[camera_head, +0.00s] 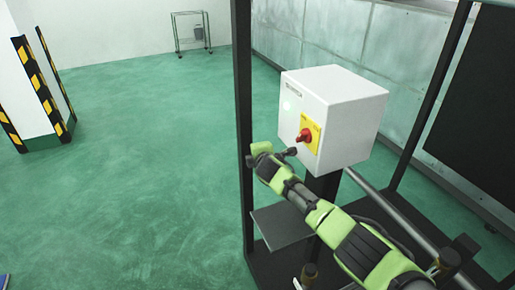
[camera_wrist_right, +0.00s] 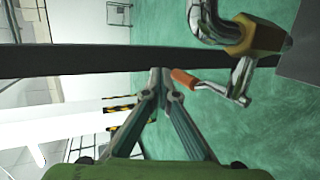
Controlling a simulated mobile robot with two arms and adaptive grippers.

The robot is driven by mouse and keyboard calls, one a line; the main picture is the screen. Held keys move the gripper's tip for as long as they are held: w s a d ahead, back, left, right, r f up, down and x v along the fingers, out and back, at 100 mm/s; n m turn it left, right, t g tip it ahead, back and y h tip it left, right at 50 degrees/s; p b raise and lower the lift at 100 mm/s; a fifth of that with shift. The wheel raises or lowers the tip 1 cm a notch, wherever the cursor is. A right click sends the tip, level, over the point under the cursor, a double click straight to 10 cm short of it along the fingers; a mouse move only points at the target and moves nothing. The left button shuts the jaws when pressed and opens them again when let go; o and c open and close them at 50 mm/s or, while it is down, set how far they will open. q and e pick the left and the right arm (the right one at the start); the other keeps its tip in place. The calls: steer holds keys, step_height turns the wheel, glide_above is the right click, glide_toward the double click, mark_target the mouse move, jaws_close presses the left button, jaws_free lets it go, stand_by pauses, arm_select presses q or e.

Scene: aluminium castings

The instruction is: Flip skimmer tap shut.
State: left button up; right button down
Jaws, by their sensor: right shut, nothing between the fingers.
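The tap shows in the right wrist view at the upper right. It has a curved chrome pipe (camera_wrist_right: 205,22), a brass hexagonal body (camera_wrist_right: 254,38) and a bent metal lever with an orange grip (camera_wrist_right: 184,79). My right gripper (camera_wrist_right: 160,76) is shut and empty. Its fingertips are right beside the free end of the orange grip; I cannot tell whether they touch. In the head view my green right arm reaches in from the lower right, and its fingers and the tap are not clearly seen. My left gripper is not in view.
A white switch box (camera_head: 345,110) with a red knob on a yellow plate (camera_head: 308,134) stands close to my right wrist. A dark upright post (camera_head: 243,100) is just left of it. A grey plate (camera_head: 282,226) lies below. Open green floor is at left.

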step_height(320, 180, up, 14)
steer(key=s+a+p, duration=0.1)
steer(key=a+p, duration=0.1)
steer(key=shift+a, duration=0.35)
steer(key=shift+d+f, duration=0.1)
steer(key=shift+f, duration=0.1)
stand_by(0.3)
